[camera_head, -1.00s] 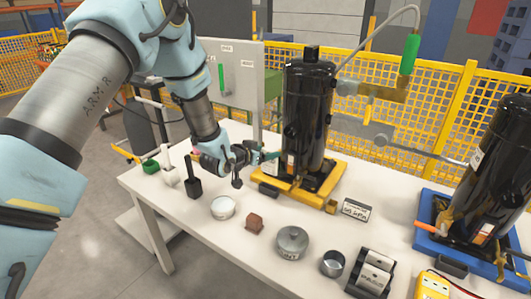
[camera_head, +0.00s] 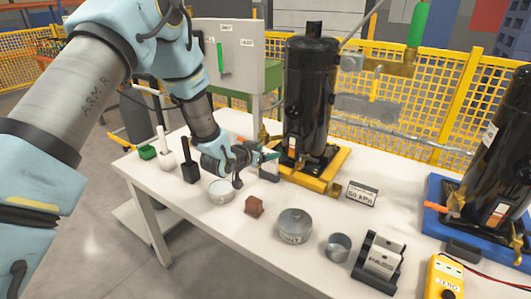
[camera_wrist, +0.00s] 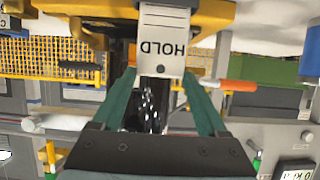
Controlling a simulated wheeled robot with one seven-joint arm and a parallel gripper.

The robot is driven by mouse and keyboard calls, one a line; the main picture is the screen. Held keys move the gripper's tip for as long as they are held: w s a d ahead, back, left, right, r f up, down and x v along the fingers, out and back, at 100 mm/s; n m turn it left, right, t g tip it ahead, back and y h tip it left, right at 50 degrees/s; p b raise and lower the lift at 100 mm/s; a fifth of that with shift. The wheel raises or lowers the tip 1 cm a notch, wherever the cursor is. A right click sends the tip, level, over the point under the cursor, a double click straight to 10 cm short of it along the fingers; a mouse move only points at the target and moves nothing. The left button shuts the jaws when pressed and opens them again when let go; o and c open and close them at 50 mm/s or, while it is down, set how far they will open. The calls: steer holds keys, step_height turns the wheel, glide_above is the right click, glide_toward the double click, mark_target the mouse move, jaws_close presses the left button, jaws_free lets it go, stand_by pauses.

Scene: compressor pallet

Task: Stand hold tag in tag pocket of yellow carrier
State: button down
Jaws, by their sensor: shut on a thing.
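The yellow carrier (camera_head: 315,183) stands on the white table under a black compressor (camera_head: 312,95). My gripper (camera_head: 268,157) is at the carrier's left front corner. In the wrist view, my gripper's green fingers (camera_wrist: 158,82) are shut on the white hold tag (camera_wrist: 163,45), one finger at each side edge. The tag's word HOLD reads upside down there. The yellow carrier (camera_wrist: 215,17) shows behind the tag's far end. The tag pocket is not clear; I cannot tell whether the tag's end is inside it.
A blue carrier (camera_head: 432,222) with another black compressor stands at right.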

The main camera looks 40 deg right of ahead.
steer(key=shift+f+b, duration=0.35)
steer(key=shift+f, duration=0.25)
steer(key=shift+f+b, duration=0.5)
steer(key=shift+f, duration=0.05)
jaws_free()
steer(key=shift+c, duration=1)
steer(key=shift+r, duration=0.15)
step_height(320, 180, up, 7)
steer(key=p, duration=0.3)
stand_by(0.4)
stand_by(0.4)
